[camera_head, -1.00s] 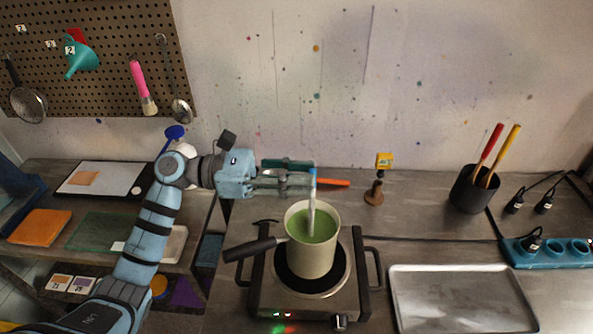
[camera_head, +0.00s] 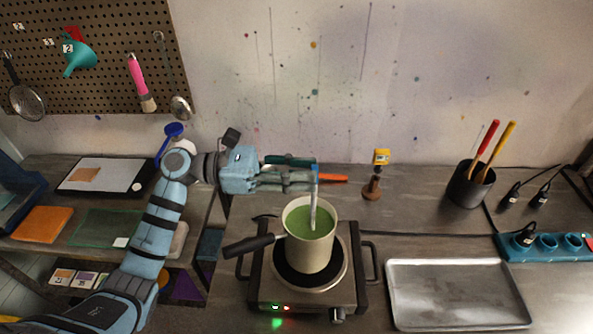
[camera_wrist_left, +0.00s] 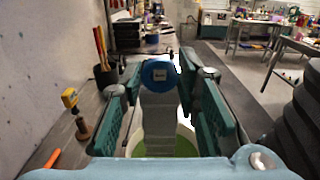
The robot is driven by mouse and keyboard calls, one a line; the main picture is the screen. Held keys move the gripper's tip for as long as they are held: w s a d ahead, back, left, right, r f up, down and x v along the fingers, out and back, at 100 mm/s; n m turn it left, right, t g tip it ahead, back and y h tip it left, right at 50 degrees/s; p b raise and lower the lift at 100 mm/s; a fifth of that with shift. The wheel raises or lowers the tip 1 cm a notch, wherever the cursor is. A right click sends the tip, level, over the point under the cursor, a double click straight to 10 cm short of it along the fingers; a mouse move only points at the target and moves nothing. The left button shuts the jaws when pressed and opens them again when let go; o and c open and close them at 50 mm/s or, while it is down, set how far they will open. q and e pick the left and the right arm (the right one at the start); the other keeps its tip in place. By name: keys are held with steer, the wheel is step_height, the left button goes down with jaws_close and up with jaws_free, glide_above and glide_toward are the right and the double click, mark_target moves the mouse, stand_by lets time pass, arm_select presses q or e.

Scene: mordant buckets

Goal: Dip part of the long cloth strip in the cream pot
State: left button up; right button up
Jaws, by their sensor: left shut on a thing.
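The cream pot (camera_head: 309,252) stands on a hot plate (camera_head: 257,290), its dark handle pointing left. Green liquid (camera_head: 300,224) fills it nearly to the rim. My left gripper (camera_head: 314,178) is above the pot and shut on the pale cloth strip (camera_head: 313,205). The strip hangs straight down from the jaws into the pot, and its lower end meets the green liquid; how deep it goes is hidden. In the left wrist view the strip (camera_wrist_left: 158,125) hangs below a round blue piece with a small label (camera_wrist_left: 160,74), between the teal fingers. My right gripper is out of view.
A metal tray (camera_head: 455,262) lies right of the hot plate. A black cup (camera_head: 467,187) with red and yellow handles stands behind it. A yellow-topped brown stand (camera_head: 373,188) is behind the pot. A blue power strip (camera_head: 520,246) lies at the right.

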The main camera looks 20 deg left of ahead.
arm_select(q)
steer(key=shift+s+a, duration=0.45)
steer(key=shift+s, duration=0.25)
step_height(320, 180, up, 7)
steer(key=w, duration=0.1)
steer(key=shift+w+d, duration=0.2)
steer(key=shift+d, duration=0.25)
stand_by(1.4)
stand_by(1.1)
stand_by(1.2)
stand_by(0.6)
